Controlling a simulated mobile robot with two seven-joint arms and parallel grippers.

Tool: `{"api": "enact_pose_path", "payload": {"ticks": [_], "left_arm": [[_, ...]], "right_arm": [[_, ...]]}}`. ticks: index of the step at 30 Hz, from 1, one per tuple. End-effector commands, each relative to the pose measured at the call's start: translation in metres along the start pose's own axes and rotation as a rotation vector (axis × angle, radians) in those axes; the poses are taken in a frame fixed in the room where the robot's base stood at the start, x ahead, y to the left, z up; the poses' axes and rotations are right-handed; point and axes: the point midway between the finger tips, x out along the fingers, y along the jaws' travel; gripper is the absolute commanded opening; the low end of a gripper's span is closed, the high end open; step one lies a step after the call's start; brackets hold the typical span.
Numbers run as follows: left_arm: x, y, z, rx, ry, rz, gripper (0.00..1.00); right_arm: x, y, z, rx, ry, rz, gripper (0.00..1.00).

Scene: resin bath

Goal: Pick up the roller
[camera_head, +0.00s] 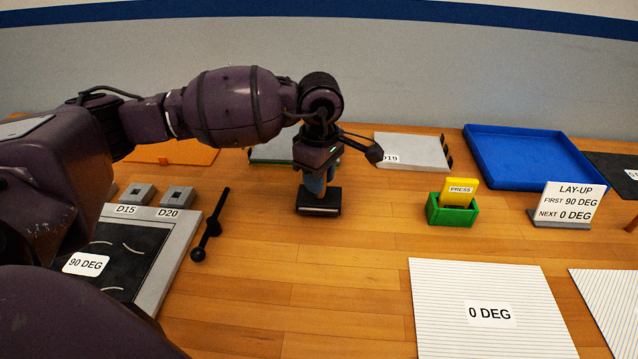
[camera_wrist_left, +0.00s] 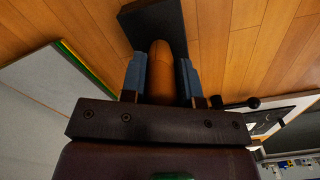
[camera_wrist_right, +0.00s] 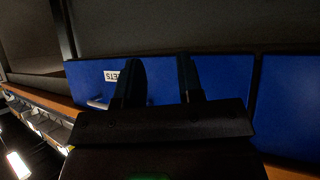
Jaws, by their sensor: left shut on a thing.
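The roller (camera_head: 318,207) has a dark, wide head and an orange-brown handle. My left gripper (camera_head: 317,184) points down over it with blue fingers closed on the handle. In the left wrist view the handle (camera_wrist_left: 161,70) sits between the two fingers, with the dark head (camera_wrist_left: 157,22) beyond them. The head is at or very near the wooden table; I cannot tell whether it touches. My right gripper (camera_wrist_right: 160,82) has its fingers apart and empty, in front of a blue panel with a label. It is not in the head view.
A green holder (camera_head: 452,213) with a yellow PRESS card and a LAY-UP sign (camera_head: 567,203) stand to the right. A blue tray (camera_head: 530,160) lies behind them. A black rod (camera_head: 211,228) lies left of the roller. A 0 DEG sheet (camera_head: 450,290) is at front right. Table between is clear.

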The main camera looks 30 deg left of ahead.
Motion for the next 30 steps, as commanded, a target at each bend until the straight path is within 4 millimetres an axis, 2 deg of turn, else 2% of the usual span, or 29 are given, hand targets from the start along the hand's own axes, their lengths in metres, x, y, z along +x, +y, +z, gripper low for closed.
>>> {"api": "enact_pose_path", "payload": {"ticks": [10, 18, 24, 30], "left_arm": [[-0.083, 0.000, 0.000, 0.000, 0.001, 0.011, 0.00], [-0.147, -0.001, 0.000, 0.000, 0.000, 0.008, 0.00], [-0.177, -0.001, 0.000, -0.001, 0.001, 0.005, 0.00], [-0.190, -0.001, 0.000, -0.001, 0.001, 0.003, 0.00]], "right_arm": [[-0.004, 0.004, -0.009, -0.012, 0.014, 0.001, 0.34], [-0.007, 0.006, -0.002, -0.013, -0.003, 0.004, 0.34], [-0.010, 0.006, -0.001, -0.010, -0.005, 0.005, 0.34], [-0.009, 0.004, -0.004, 0.000, 0.001, 0.006, 0.34]]}}
